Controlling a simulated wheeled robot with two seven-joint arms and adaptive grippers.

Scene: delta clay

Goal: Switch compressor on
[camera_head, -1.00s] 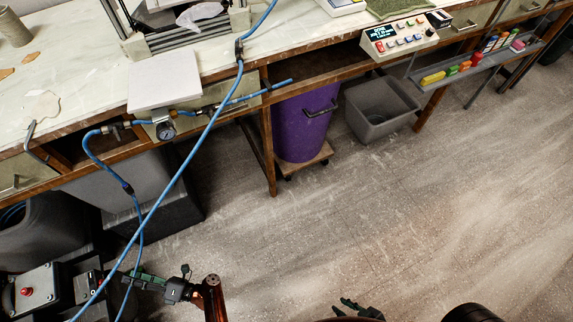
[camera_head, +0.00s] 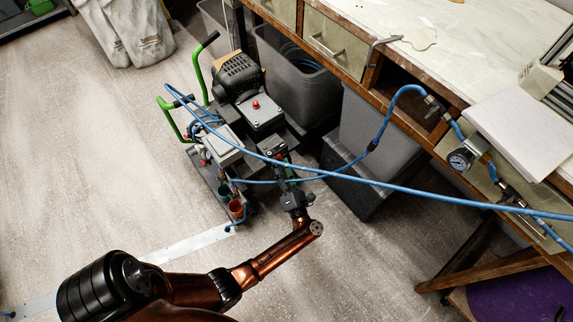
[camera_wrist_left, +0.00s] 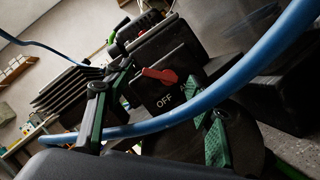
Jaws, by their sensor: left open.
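The compressor (camera_head: 238,78) stands on the floor in the head view, with green handles and a grey box with a red button on top. In the left wrist view, its black switch box (camera_wrist_left: 150,96) carries a red knob (camera_wrist_left: 160,75) above the word OFF; a second label is partly hidden. My left gripper (camera_head: 284,168) is beside the switch box in the head view. In the left wrist view my left gripper (camera_wrist_left: 158,105) is open, its green fingers apart on either side of the switch box, with nothing held. Contact cannot be told. My right gripper is out of view.
A blue hose (camera_head: 400,186) crosses above the compressor area, and it also passes close across the left wrist view (camera_wrist_left: 190,113). Grey bins (camera_head: 295,82) stand under the workbench (camera_head: 410,50). A pressure gauge (camera_head: 460,160) hangs at the bench edge. Floor is free at left.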

